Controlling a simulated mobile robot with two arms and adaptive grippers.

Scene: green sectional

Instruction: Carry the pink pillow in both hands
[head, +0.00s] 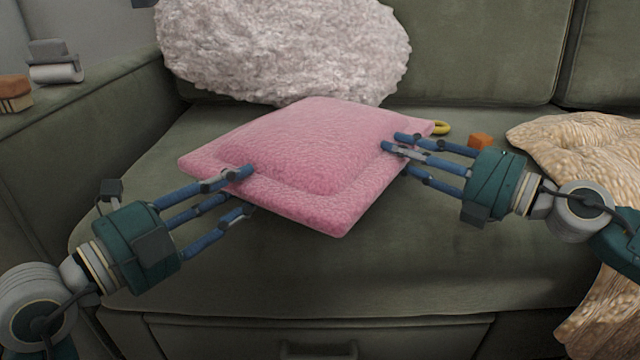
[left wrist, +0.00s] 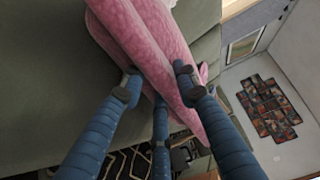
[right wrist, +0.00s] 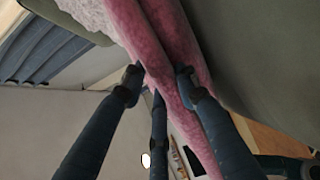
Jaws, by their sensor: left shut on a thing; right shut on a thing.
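The pink pillow (head: 310,160) lies flat between my two grippers in the head view, over the green sofa seat. My left gripper (head: 246,182) is shut on its left front edge, with fingers above and below. My right gripper (head: 398,152) is shut on its right edge in the same way. In the left wrist view the pillow's edge (left wrist: 150,40) runs between the blue fingers (left wrist: 157,88). In the right wrist view the pillow's edge (right wrist: 155,40) also passes between the fingers (right wrist: 158,82). Whether the pillow's underside touches the seat is hard to tell.
A fluffy whitish pillow (head: 280,50) leans on the sofa back. A tan knitted blanket (head: 585,150) covers the right side. A yellow ring (head: 443,127) and an orange block (head: 480,140) lie near my right gripper. Small items sit on the left armrest (head: 90,110). The front seat (head: 330,270) is clear.

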